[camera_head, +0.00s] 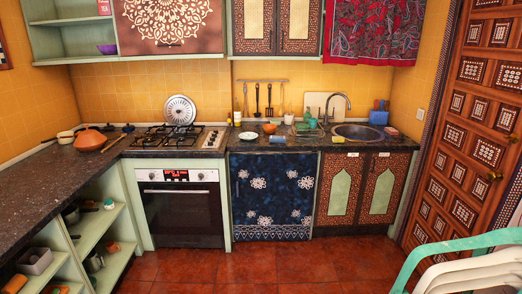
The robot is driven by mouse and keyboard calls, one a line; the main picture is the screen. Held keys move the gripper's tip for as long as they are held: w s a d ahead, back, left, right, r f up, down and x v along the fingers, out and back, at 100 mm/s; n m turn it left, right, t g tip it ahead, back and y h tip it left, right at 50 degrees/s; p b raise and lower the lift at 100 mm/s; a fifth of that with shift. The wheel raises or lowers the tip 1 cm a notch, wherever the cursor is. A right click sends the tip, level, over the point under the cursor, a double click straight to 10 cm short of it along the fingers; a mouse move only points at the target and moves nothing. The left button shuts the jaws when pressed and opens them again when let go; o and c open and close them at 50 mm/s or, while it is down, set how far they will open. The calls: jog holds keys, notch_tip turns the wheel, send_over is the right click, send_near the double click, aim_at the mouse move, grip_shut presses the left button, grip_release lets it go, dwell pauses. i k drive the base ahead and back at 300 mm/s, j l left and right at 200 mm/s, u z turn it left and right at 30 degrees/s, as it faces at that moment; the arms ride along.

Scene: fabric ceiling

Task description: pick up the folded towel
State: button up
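I cannot pick out a folded towel for certain. Several small items lie on the dark counter (340,142) between the stove and the sink. Among them are a pale flattish item (248,136) and a small blue and yellowish item (278,140) near the front edge; both are too small to identify. A dark blue cloth with white flower patterns (272,195) hangs below the counter. A red patterned cloth (375,30) hangs at the upper right. My gripper is not in view.
A stove (178,138) sits above an oven (180,205). The sink (357,132) is to the right. A dark counter with a terracotta pot (90,140) runs along the left, over open shelves. A green-framed chair (440,250) stands lower right. The red tiled floor (260,270) is clear centrally.

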aim_at(272, 139)
jog(key=i, duration=1.2)
jog(key=i+l+u, duration=0.1)
jog(key=i, duration=1.15)
jog(key=i+l+u, duration=0.2)
jog(key=i+u, duration=0.3)
jog(key=i+l+u, duration=0.5)
jog(key=i, duration=0.2)
jog(key=i+l+u, duration=0.5)
jog(key=l, duration=0.1)
